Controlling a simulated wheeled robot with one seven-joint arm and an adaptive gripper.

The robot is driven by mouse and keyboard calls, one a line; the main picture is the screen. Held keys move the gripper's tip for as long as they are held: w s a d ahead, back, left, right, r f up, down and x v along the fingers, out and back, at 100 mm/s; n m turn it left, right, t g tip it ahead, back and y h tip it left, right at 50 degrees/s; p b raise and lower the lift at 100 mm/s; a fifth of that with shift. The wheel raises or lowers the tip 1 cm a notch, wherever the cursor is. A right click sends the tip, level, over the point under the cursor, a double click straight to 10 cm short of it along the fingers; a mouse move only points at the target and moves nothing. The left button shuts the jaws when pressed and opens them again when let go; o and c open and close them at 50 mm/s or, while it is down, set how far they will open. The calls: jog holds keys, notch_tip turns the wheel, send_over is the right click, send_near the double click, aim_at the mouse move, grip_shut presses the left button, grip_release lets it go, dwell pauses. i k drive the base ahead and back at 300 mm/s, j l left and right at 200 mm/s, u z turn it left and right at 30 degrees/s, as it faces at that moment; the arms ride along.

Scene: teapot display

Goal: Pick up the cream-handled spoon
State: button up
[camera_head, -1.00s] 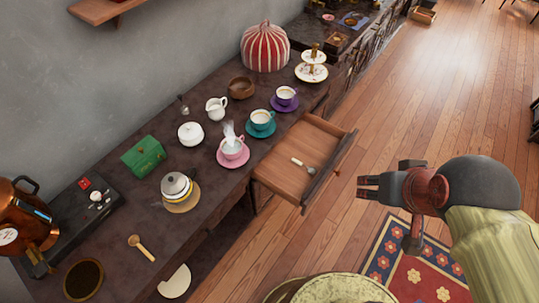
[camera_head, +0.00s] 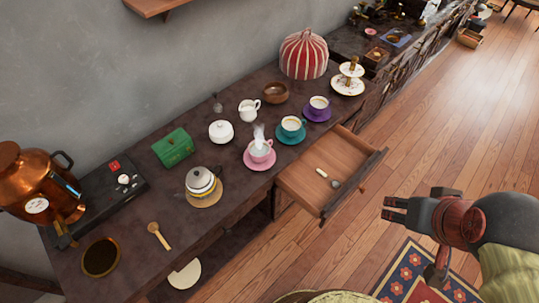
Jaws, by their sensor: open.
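The cream-handled spoon (camera_head: 328,178) lies in the open wooden drawer (camera_head: 300,186), its pale handle to the upper left and its grey bowl to the lower right. My gripper (camera_head: 385,209) is to the right of the drawer, apart from it, with its fingers pointing left. It is open and nothing shows between its fingers. A wooden spoon (camera_head: 159,236) lies apart on the counter at the lower left.
On the dark counter (camera_head: 130,217) stand a teapot (camera_head: 201,181), a pink cup (camera_head: 260,151), a teal cup (camera_head: 291,125), a purple cup (camera_head: 319,105) and a green box (camera_head: 173,147). The drawer front (camera_head: 356,184) rises between my gripper and the spoon.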

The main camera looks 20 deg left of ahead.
aim_at(336, 184)
jog(key=i+l+u, duration=0.1)
jog(key=u, duration=0.9)
jog(key=i+l+u, duration=0.15)
jog(key=l+u, duration=0.35)
jog(key=l, duration=0.35)
jog(key=l+u, duration=0.5)
jog(key=l, duration=1)
